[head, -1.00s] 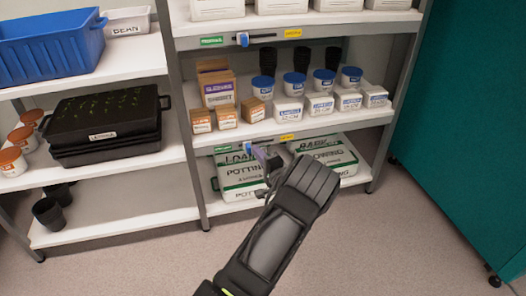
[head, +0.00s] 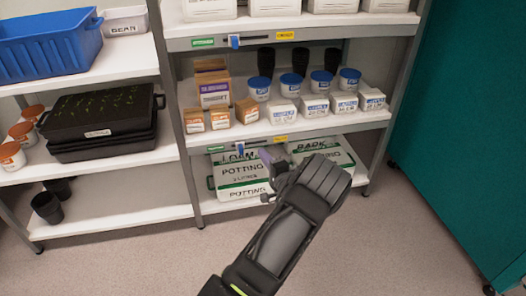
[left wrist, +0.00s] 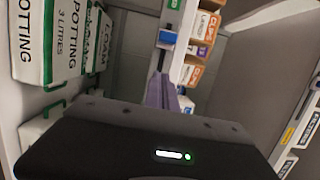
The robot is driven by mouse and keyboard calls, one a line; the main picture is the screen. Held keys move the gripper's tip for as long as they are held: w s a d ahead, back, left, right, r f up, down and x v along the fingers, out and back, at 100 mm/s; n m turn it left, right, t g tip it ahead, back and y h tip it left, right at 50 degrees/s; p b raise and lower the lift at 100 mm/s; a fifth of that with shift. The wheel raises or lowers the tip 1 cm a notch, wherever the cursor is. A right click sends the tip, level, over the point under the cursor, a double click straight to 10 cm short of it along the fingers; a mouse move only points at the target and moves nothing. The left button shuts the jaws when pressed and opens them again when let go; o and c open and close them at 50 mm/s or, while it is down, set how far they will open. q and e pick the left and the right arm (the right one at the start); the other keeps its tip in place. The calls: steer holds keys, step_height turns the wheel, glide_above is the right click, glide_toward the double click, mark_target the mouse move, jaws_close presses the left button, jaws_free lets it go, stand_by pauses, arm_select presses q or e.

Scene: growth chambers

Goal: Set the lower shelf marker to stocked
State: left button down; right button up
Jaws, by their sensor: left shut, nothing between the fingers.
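The lower shelf marker is a small blue slider (head: 241,148) on a dark rail along the lower shelf's front edge. It sits toward the green label (head: 215,149), away from the yellow label (head: 280,140). The lettering on the labels is too small to read. In the left wrist view the blue slider (left wrist: 167,38) sits close to the green label (left wrist: 174,4). My left gripper (head: 266,157) is shut and empty, just right of the slider and apart from it. Its purple-grey fingers (left wrist: 161,93) show in the wrist view. My right gripper is not in view.
An upper shelf edge carries a similar blue slider (head: 234,41). Potting bags (head: 240,178) lie below the lower shelf edge, behind my left gripper. Boxes and tubs (head: 286,112) stand on the shelf above it. A teal cabinet (head: 460,130) stands right; floor in front is clear.

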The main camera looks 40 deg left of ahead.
arm_select(q)
steer(key=p+v, duration=0.2)
steer(key=v, duration=0.6)
steer(key=shift+w+f, duration=0.1)
